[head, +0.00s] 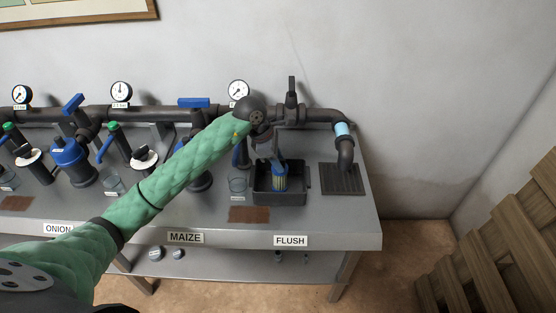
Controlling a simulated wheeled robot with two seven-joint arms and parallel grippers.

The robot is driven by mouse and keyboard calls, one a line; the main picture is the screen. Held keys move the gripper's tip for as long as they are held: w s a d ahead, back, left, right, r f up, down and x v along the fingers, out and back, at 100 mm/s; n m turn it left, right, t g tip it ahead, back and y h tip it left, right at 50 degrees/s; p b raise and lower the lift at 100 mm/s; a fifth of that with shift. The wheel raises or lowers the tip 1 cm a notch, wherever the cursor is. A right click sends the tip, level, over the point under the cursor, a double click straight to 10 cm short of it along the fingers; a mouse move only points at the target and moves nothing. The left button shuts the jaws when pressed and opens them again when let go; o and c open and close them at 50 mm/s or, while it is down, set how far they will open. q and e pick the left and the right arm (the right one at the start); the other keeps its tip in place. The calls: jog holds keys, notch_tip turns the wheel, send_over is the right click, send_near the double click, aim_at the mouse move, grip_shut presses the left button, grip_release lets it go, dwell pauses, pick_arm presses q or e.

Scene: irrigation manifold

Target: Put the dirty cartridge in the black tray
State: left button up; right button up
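A cartridge (280,182) with a blue top and a pleated, dull yellow-grey body stands roughly upright within the outline of the black tray (292,199). I cannot tell whether it touches the tray floor. My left arm, in a green padded sleeve, reaches across the bench from the lower left. My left gripper (273,158) points down at the cartridge's blue top, over the back of the tray. Its fingers are small and partly hidden by the wrist, so their grip is unclear. My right gripper is not in view.
A clear cup (237,186) stands just left of the tray, with a brown mat (249,214) in front. A dark drain grate (341,179) lies to the right under the pipe outlet. Pipes, gauges and blue-handled valves line the back. The bench's front right is clear.

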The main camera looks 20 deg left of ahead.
pick_arm(q)
jog(key=shift+r, duration=0.15)
